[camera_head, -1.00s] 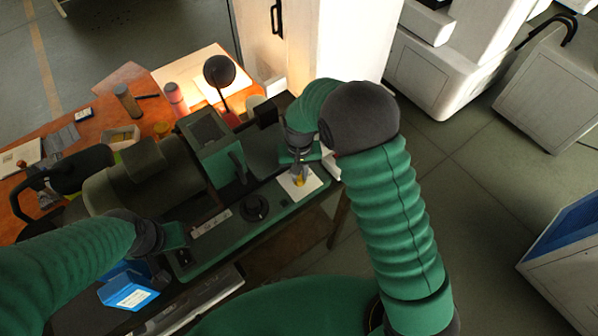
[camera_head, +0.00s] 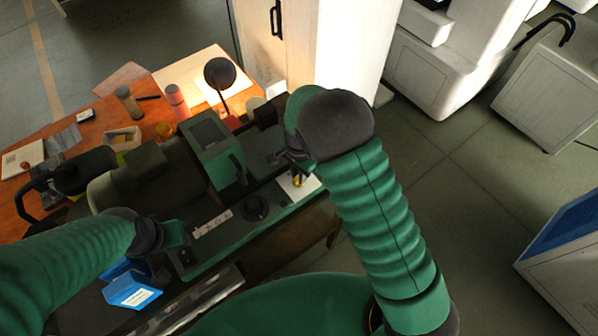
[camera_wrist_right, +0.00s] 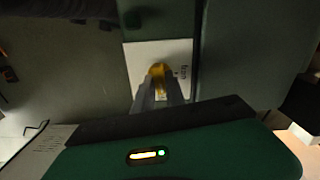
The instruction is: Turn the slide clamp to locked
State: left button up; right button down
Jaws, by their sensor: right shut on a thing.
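The slide clamp shows as a small yellow lever (camera_head: 298,181) on a white plate (camera_head: 311,187) at the right end of the green machine. In the right wrist view the yellow lever (camera_wrist_right: 158,72) sits between the grey fingertips of my right gripper (camera_wrist_right: 159,86), which is shut on it. Dark lettering shows on the plate (camera_wrist_right: 136,62) right of the lever, too small to read surely. In the head view my right gripper (camera_head: 292,163) is partly hidden by its wrist. My left gripper (camera_head: 177,234) hangs over the machine's front left; its fingers are unclear.
The green machine (camera_head: 215,150) has a black round knob (camera_head: 254,207) and a dark lever left of the clamp. A blue box (camera_head: 133,290) lies at lower left. An orange desk (camera_head: 95,125) with a lamp and containers stands behind.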

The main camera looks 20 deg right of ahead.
jog(key=shift+w+r+m, duration=0.25)
jog(key=shift+m, duration=0.55)
jog(key=c, duration=1.6)
grip_release()
jog(key=shift+o, duration=1.1)
jog(key=shift+s+f, duration=0.1)
jog(key=shift+a, duration=0.1)
